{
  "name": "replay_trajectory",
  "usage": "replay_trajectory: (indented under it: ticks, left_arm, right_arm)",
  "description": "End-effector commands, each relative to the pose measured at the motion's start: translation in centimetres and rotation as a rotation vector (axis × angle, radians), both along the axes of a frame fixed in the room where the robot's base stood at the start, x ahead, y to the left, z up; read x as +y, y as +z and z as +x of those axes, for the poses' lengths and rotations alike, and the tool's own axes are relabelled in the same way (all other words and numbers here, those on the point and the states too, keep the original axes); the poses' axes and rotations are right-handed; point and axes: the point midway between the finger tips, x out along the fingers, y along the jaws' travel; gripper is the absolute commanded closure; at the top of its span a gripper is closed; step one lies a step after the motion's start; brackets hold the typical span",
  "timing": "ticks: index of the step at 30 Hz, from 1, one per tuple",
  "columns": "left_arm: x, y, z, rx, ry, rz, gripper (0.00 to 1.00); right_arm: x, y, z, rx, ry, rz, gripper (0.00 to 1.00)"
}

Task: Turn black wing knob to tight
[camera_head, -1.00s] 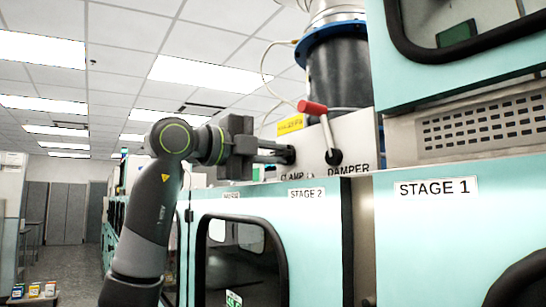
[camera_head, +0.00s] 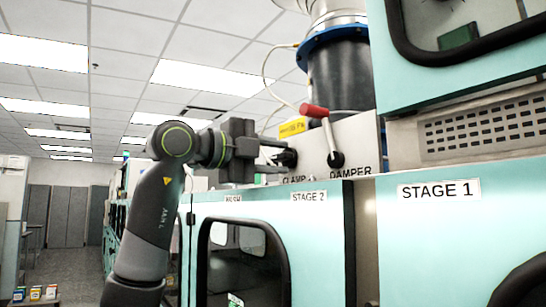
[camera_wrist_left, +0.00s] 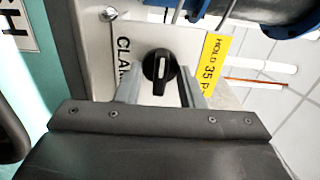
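The black wing knob (camera_head: 290,158) is on the pale panel above the CLAMP lettering (camera_head: 297,179), partly hidden by my left gripper in the head view. In the left wrist view the knob (camera_wrist_left: 160,70) is round, with a raised wing bearing a pale line, upright in that picture. My left gripper (camera_head: 284,156) is open, with one finger above and one below the knob in the head view. In the left wrist view its fingers (camera_wrist_left: 160,86) lie on either side of the knob with gaps. I cannot tell how deep they reach around it. My right gripper is not in view.
A red-handled lever (camera_head: 314,110) stands right of the knob, at the DAMPER label. A yellow tag (camera_head: 293,127) sits just above the knob. A dark duct (camera_head: 340,80) rises behind. Teal cabinet doors (camera_head: 415,240) lie below and right. The left side has open room.

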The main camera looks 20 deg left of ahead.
Motion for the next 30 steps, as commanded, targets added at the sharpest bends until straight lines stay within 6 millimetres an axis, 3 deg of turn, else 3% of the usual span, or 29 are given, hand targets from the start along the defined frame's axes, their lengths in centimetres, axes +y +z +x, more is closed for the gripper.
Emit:
replay_trajectory:
  ticks: [7,21,30]
  left_arm:
    - [1.2,-0.2,-1.4,-0.003,0.003,0.0,0.65]
    - [8.1,-0.2,-10.2,-0.003,0.005,-0.001,0.65]
    - [10.5,-0.1,-13.4,-0.001,0.002,-0.001,0.65]
  right_arm:
    - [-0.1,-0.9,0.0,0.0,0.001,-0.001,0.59]
    - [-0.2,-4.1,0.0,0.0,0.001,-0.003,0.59]
    - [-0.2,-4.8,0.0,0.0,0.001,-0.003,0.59]
